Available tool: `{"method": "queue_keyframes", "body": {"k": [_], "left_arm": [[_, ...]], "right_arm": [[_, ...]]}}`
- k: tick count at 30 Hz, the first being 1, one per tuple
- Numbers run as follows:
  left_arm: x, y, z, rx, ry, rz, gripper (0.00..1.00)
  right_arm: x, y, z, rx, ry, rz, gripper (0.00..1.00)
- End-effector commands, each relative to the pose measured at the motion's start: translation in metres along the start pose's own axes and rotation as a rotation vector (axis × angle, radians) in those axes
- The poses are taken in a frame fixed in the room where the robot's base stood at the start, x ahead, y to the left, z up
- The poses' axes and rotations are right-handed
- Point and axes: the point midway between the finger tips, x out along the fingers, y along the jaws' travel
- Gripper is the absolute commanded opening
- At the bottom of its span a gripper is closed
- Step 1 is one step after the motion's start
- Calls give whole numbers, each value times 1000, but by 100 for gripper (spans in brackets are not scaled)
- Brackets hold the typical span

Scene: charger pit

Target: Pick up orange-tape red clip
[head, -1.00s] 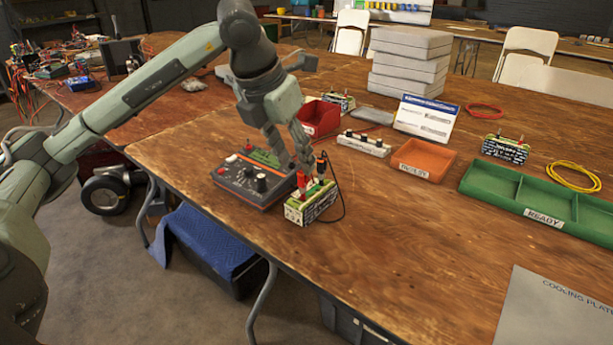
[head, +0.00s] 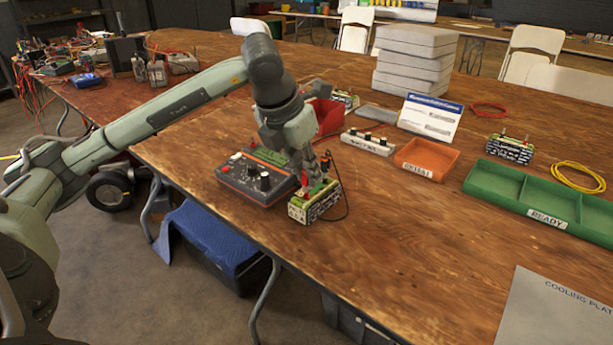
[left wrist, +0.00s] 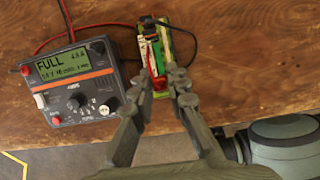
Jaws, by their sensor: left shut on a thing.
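The battery pack (head: 315,203) stands near the table's front edge, right of the charger (head: 257,177). A red clip (head: 304,179) is on top of it. My left gripper (head: 314,181) points down at the pack's top, its fingers shut on the red clip. In the left wrist view, red shows between the fingertips (left wrist: 157,84) over the pack, partly hidden by the fingers. I cannot make out orange tape on it. A black clip (head: 325,163) with a black cable stands at the pack's far end. The charger's display (left wrist: 63,66) reads FULL. My right gripper is not in view.
A red bin (head: 328,116) and a white switch box (head: 368,143) stand behind the pack. An orange tray (head: 427,158) and a green READY tray (head: 535,200) lie to the right. A cooling plate (head: 560,310) is at front right. The table middle is clear.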

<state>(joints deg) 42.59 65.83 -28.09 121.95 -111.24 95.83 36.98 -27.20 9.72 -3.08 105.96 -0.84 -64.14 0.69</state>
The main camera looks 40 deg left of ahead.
Motion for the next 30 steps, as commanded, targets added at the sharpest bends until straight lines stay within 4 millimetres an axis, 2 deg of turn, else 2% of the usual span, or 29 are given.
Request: {"method": "queue_keyframes", "body": {"k": [11, 14, 18, 22, 30], "left_arm": [[-6, 0, 3, 0, -2, 0, 0], [-15, 0, 7, -1, -4, 0, 0], [-39, 0, 18, -1, -8, -1, 0], [-53, 30, 23, -7, -2, 4, 0], [-85, 88, 38, -6, -2, 1, 0]], "right_arm": [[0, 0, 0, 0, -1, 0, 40], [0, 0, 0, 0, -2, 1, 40], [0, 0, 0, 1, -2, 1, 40], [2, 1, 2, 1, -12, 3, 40], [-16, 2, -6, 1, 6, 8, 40]]}}
